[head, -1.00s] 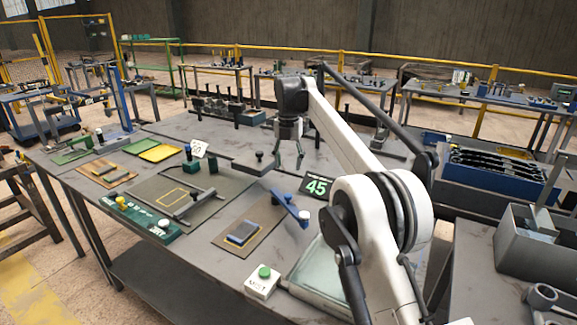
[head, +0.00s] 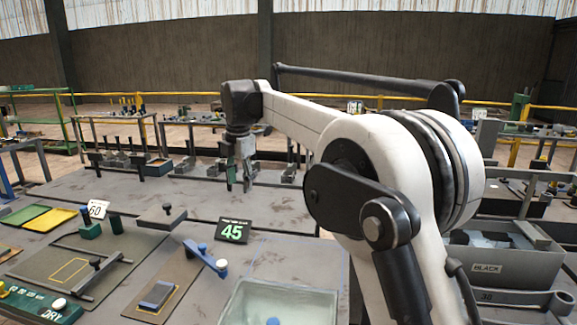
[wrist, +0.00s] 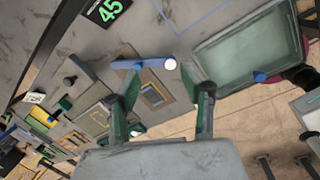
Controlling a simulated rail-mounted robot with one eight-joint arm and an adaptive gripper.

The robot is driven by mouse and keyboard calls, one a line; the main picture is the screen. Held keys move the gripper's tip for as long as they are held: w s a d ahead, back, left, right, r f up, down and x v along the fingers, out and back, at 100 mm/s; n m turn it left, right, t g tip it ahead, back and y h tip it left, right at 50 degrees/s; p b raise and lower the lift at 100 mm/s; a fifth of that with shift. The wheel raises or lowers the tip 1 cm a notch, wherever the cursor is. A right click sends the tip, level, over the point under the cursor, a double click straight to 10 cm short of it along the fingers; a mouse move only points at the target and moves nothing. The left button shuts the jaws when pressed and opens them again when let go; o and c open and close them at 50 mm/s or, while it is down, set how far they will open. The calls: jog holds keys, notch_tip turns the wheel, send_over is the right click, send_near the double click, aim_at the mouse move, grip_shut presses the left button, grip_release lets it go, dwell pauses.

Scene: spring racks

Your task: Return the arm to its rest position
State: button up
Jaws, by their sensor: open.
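My gripper (head: 239,178) hangs from my bent white arm, pointing down above the grey workbench (head: 300,205), toward its far side in the head view. In the wrist view my gripper (wrist: 168,100) has its two green-grey fingers spread apart, with nothing between them. Beneath it the wrist view shows a blue bar with a white round end (wrist: 170,64) beside a brown board (wrist: 153,95). The gripper touches none of these.
A glassy tray (head: 290,305) lies at the front. A grey bin marked BLACK (head: 500,275) stands at right. The bench right of the sign is mostly bare.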

jog(key=s+d+r+m+t, duration=0.2)
jog(key=s+d+m, duration=0.5)
jog(key=s+d, duration=0.3)
jog(key=s+d+r+m+t, duration=0.1)
jog(key=s+d+r+m, duration=0.2)
jog(key=s+d+m, duration=0.6)
jog(key=s+d+f+m+t, duration=0.1)
jog(key=s+d+f+m, duration=0.5)
jog(key=s, duration=0.5)
jog(key=s+d+f+m+t, duration=0.1)
jog(key=s+d+f+m, duration=0.5)
jog(key=s+d+f, duration=0.3)
jog(key=shift+s+t+h, duration=0.3)
jog(key=shift+s+t, duration=0.1)
jog(key=shift+s, duration=0.7)
